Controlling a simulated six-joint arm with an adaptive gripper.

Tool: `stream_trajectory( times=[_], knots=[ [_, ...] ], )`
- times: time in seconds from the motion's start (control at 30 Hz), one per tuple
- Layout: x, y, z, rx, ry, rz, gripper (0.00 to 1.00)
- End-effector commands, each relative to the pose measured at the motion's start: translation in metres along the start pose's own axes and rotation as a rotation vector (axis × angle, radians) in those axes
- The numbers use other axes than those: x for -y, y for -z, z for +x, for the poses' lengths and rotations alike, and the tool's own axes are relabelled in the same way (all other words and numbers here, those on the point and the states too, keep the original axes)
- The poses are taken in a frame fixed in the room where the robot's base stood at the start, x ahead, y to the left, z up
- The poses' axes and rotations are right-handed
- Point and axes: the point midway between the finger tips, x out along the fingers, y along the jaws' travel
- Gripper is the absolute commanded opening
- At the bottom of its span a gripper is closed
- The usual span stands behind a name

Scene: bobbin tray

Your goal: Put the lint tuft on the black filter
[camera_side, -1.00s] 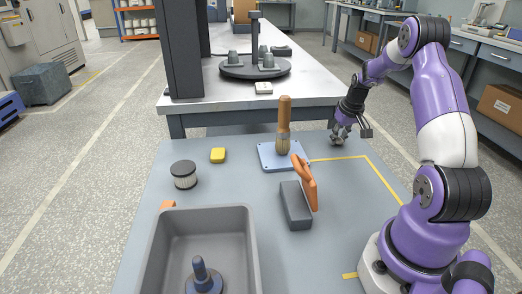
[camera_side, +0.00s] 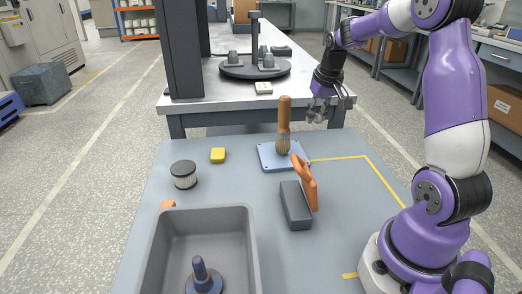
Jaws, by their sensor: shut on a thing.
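The black filter (camera_side: 184,175), a short round cartridge with a black top and pale pleated side, stands upright on the left of the blue-grey table. My gripper (camera_side: 316,116) is raised above the table's far right part, well to the right of the filter and apart from it. It is shut on the lint tuft, a small grey thing at the fingertips that is hard to tell from the grey fingers.
A brush (camera_side: 284,128) stands upright on a light blue plate (camera_side: 269,160) between gripper and filter. A yellow block (camera_side: 218,155) lies near the filter. An orange-handled tool (camera_side: 305,182) leans by a grey block (camera_side: 294,207). A grey bin (camera_side: 248,240) holds a blue knobbed piece (camera_side: 201,278).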

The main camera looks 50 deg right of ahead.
Motion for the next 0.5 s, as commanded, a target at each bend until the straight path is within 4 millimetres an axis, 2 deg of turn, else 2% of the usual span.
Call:
stream_trajectory(
  times=[0.17,0.23,0.4,0.5],
  knots=[
    [0.035,-0.006,-0.018,-0.002,0.016,-0.059,0.18],
    [0.056,-0.013,-0.028,-0.004,0.030,-0.109,0.18],
    [0.107,-0.039,-0.054,-0.003,0.069,-0.251,0.18],
    [0.130,-0.057,-0.068,-0.004,0.091,-0.328,0.18]
  ],
)
